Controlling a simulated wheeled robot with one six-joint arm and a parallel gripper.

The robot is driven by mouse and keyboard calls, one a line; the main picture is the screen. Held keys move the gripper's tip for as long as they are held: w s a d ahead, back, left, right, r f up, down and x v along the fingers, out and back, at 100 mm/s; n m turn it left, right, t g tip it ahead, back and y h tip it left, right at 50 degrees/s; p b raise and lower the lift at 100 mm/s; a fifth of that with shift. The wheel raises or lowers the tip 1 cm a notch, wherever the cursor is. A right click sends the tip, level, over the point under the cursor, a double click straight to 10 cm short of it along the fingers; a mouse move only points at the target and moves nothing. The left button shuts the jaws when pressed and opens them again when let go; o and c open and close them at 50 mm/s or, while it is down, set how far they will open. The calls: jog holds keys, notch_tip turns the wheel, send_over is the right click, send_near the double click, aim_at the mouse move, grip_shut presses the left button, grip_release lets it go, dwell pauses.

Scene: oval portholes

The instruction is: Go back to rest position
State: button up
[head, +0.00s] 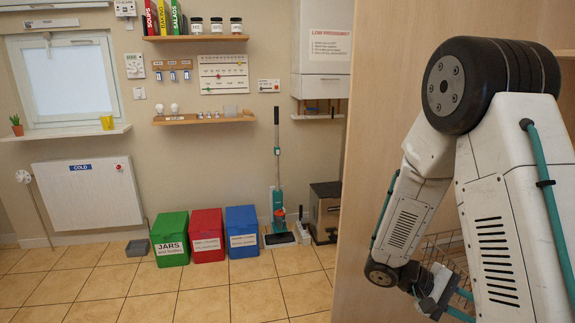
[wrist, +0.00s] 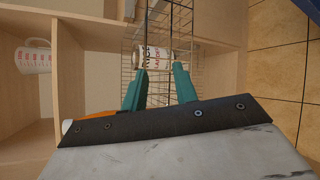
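My gripper (wrist: 157,76) shows in the wrist view with its two teal fingers spread apart and nothing clasped between them. A white can with dark and red lettering (wrist: 152,57) shows just beyond the fingertips, by a wire basket (wrist: 181,22). Whether it touches the basket's floor I cannot tell. In the head view my arm is folded at the right, bent down from a high elbow. My gripper (head: 462,302) hangs low at the lower right, partly hidden by my own arm, in front of the wire basket (head: 440,243).
A wooden cabinet panel (head: 363,120) stands close beside my arm. In the wrist view a mug (wrist: 35,60) sits in a cabinet compartment at the left. Green (head: 170,238), red (head: 207,236) and blue (head: 241,232) bins stand along the wall. The tiled floor in front is clear.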

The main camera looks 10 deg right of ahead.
jog(key=s+a+r+t+y, duration=0.4)
jog(key=s+a+r+y, duration=0.2)
jog(key=a+r, duration=0.3)
jog(key=s+a+r+n+t+y, duration=0.1)
jog(key=s+a+r+t+y, duration=0.4)
jog(key=a+r, duration=0.5)
jog(key=shift+s+a+y, duration=0.45)
jog(key=shift+s+y, duration=0.05)
jog(key=shift+s, duration=0.05)
jog(key=shift+d, duration=0.1)
